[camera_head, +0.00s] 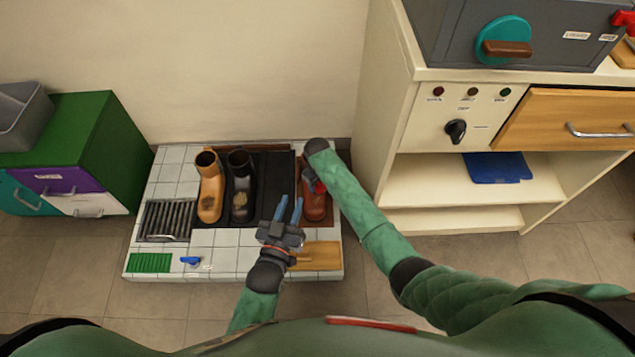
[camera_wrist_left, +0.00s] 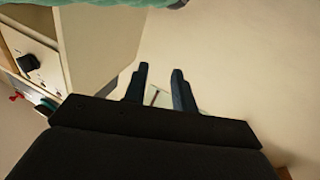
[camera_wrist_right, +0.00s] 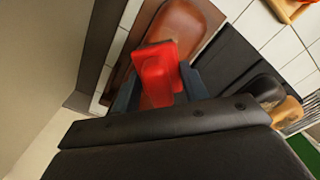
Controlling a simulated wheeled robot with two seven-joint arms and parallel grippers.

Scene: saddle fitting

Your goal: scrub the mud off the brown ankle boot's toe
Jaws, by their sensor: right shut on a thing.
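The brown ankle boot (camera_head: 316,208) stands at the right end of the row of boots on the tiled platform; its upper part is hidden behind my right arm. No mud patch is clear on its visible toe. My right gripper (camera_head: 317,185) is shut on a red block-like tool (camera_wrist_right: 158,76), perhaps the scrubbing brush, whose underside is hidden. In the right wrist view the tool overlaps the brown boot (camera_wrist_right: 185,30); I cannot tell whether they touch. My left gripper (camera_head: 289,202) is open and empty, left of the brown boot; its spread fingers also show in the left wrist view (camera_wrist_left: 160,72).
A tan boot (camera_head: 209,180) and a black boot (camera_head: 239,170) stand left, each with a muddy toe. A grate (camera_head: 166,220), green mat (camera_head: 150,263), blue tool (camera_head: 190,260) and wooden board (camera_head: 320,255) lie on the platform. A cream cabinet (camera_head: 400,120) stands right.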

